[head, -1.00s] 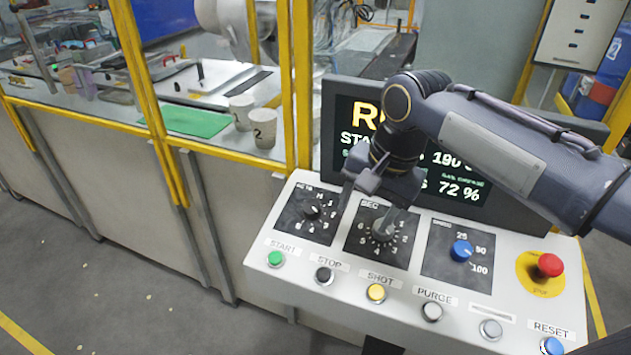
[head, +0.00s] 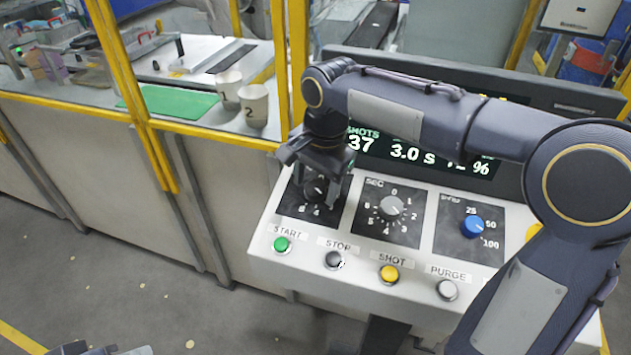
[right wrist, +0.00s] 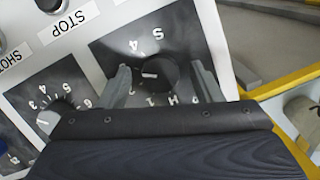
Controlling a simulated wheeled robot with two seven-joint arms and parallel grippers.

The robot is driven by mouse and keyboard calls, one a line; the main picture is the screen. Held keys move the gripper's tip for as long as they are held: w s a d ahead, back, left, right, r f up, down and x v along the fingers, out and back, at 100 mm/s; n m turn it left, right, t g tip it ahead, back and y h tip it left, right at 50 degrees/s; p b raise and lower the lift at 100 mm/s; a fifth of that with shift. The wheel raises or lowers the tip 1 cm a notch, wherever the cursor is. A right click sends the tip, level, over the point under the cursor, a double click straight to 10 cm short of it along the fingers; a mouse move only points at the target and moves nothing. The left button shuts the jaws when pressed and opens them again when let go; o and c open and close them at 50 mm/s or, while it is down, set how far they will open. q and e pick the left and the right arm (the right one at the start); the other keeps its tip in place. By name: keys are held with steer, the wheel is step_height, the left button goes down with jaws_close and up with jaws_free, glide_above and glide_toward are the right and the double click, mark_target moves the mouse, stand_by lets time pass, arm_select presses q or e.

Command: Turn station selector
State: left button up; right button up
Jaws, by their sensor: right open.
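The station selector is the black knob (head: 316,188) on the leftmost dark dial plate of the white panel (head: 330,235). My right gripper (head: 320,178) is over it, pointing down, and partly hides the dial. In the right wrist view the knob (right wrist: 157,74) sits between the two open fingers of the gripper (right wrist: 164,80), with gaps visible on both sides. The knob's white mark points left in that view, toward one finger. That finger hides part of the scale. Part of my left gripper (head: 100,350) shows at the bottom left edge; its fingers cannot be made out.
The grey SEC knob (head: 391,207) and blue knob (head: 473,226) are to the right. Green START (head: 281,244), black STOP (head: 334,259), yellow SHOT (head: 389,274) and PURGE (head: 447,290) buttons line the front. A display (head: 430,150) stands behind. Yellow-framed guarding (head: 150,130) is at left.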

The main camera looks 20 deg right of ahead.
steer(key=c, duration=1)
steer(key=shift+r, duration=0.1)
